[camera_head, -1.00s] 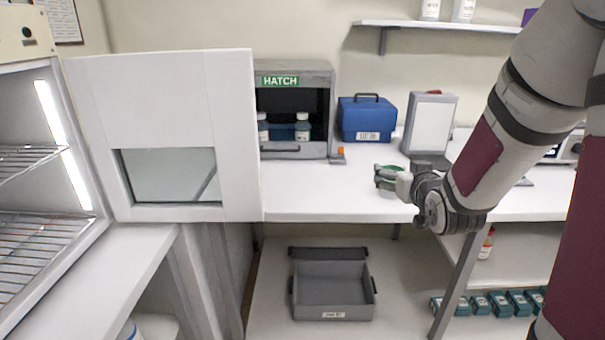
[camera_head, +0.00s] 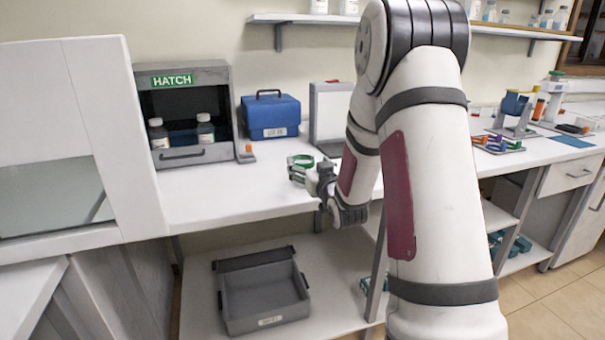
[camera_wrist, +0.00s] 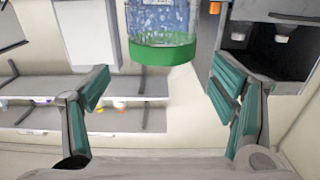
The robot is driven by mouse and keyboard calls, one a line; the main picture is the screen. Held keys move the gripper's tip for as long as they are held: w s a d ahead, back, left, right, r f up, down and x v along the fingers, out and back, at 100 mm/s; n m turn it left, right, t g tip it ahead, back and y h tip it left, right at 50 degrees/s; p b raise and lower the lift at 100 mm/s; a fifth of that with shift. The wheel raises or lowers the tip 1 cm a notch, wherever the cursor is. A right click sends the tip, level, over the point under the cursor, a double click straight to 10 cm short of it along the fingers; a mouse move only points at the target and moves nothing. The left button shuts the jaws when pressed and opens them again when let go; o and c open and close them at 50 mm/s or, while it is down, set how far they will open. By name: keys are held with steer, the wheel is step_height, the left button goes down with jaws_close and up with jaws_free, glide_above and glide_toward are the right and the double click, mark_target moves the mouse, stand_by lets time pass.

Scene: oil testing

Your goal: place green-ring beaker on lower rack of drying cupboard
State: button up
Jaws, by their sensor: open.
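The green-ring beaker (camera_wrist: 162,22) is clear glass with a green band. It shows at the top centre of the wrist view, ahead of my fingers and between their lines, with its far part cut off by the frame edge. In the head view its green ring (camera_head: 301,160) shows at my gripper (camera_head: 304,174), above the white bench. My gripper is open; its two teal-padded fingers (camera_wrist: 163,88) stand wide apart in the wrist view.
The grey hatch box (camera_head: 185,75) with bottles, a blue case (camera_head: 270,117) and a white-panelled device (camera_head: 331,112) stand behind my gripper. A grey tray (camera_head: 262,300) sits on the shelf below. Bench (camera_head: 235,190) left of my gripper is clear.

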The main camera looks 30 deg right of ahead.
mark_target(299, 153)
steer(key=shift+x, duration=2.75)
steer(key=shift+a, duration=0.1)
steer(key=c, duration=1.4)
steer(key=shift+r, duration=0.1)
